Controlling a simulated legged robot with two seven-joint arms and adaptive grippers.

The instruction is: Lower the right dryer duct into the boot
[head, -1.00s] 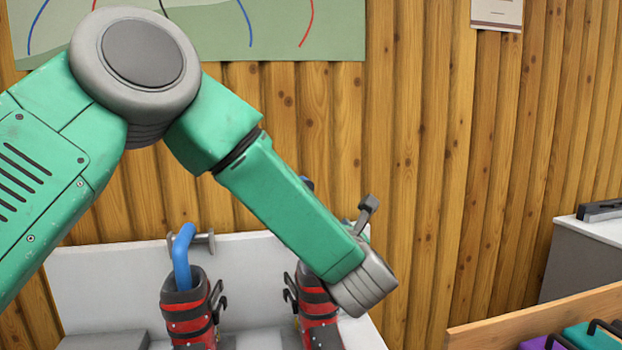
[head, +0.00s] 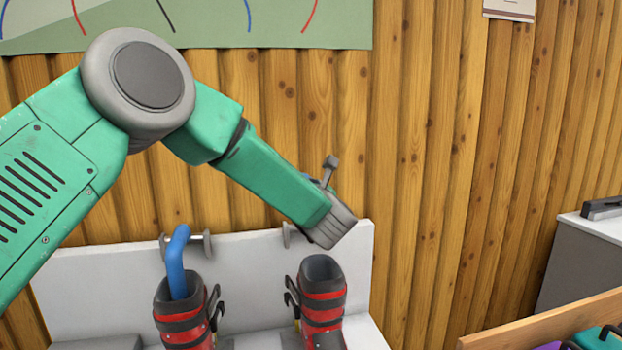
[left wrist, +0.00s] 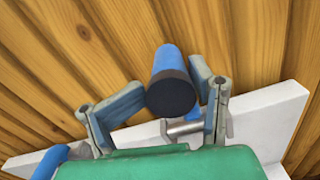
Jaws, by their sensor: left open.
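The right boot (head: 322,305), red and dark grey, stands upright with an open, empty-looking top in the head view. The left boot (head: 184,318) stands to its left with a blue duct (head: 177,262) bent down into it. The right dryer duct (left wrist: 172,65) shows in the left wrist view as a blue tube with a dark end; my arm hides it in the head view. My left gripper (left wrist: 167,84) is open, one finger on each side of the duct; contact cannot be told.
A white back panel (head: 110,285) stands behind the boots, with a grey bracket (head: 206,243) beside the left duct. A wooden plank wall (head: 430,180) rises behind. A wooden-edged bin (head: 530,322) and grey cabinet (head: 590,260) are at the right.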

